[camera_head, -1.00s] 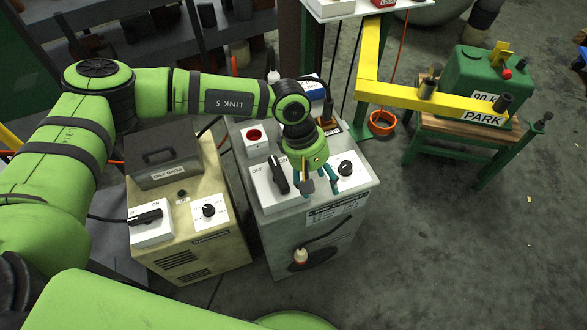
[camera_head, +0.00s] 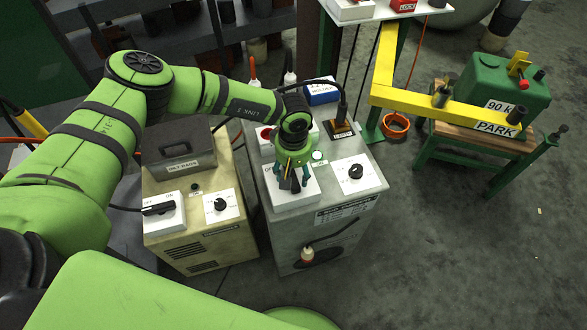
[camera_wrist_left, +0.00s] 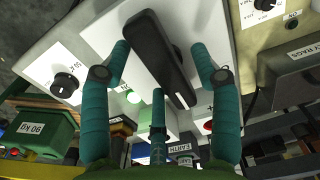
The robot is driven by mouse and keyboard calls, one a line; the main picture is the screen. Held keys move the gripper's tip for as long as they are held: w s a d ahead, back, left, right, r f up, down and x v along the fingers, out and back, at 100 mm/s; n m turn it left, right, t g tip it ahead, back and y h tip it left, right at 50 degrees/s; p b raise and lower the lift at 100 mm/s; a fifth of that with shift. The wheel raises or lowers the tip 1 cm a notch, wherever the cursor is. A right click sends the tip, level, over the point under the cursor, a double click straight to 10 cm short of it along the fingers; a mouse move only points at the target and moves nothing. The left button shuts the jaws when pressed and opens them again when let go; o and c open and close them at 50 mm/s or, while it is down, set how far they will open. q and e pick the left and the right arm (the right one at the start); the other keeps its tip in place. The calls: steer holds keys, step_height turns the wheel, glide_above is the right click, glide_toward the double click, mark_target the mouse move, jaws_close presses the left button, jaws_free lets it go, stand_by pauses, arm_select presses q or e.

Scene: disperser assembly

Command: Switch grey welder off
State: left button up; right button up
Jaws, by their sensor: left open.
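The grey welder (camera_head: 335,240) is the grey cabinet in the middle of the head view. On its top is a white switch plate (camera_head: 283,200) with a black rotary lever (camera_wrist_left: 160,60). My left gripper (camera_head: 291,186) is over this plate, pointing down. In the left wrist view its teal fingers are open, with the lever between them; I cannot tell whether they touch it. The plate's OFF and ON labels are mostly hidden. A pale green lamp (camera_head: 318,156) sits beside the plate. My right gripper is not in view.
A white dial plate (camera_head: 357,173) is right of the switch. A beige welder (camera_head: 212,245) with its own lever switch stands close on the left, with a dark box on top. A yellow beam (camera_head: 450,112) and green stand are to the right. Floor at lower right is clear.

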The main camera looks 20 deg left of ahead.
arm_select(q)
steer(key=c, duration=1.2)
steer(key=shift+o, duration=0.2)
steer(key=n+b, duration=0.2)
steer(key=n, duration=0.1)
steer(key=shift+w+f+n, duration=0.1)
steer(key=shift+f+n, duration=0.05)
steer(key=shift+n, duration=0.25)
steer(key=n+b, duration=0.3)
steer(key=n, duration=0.2)
steer(key=shift+w+a+n+b, duration=0.15)
steer(key=shift+n+b, duration=0.15)
steer(key=shift+b, duration=0.05)
steer(key=n+b, duration=0.2)
steer(key=n, duration=0.2)
steer(key=shift+w+a+b, duration=0.1)
steer(key=shift+a+b, duration=0.05)
steer(key=shift+b, duration=0.2)
steer(key=shift+a+n+b, duration=0.1)
steer(key=shift+n+b, duration=1)
steer(key=shift+n, duration=1.2)
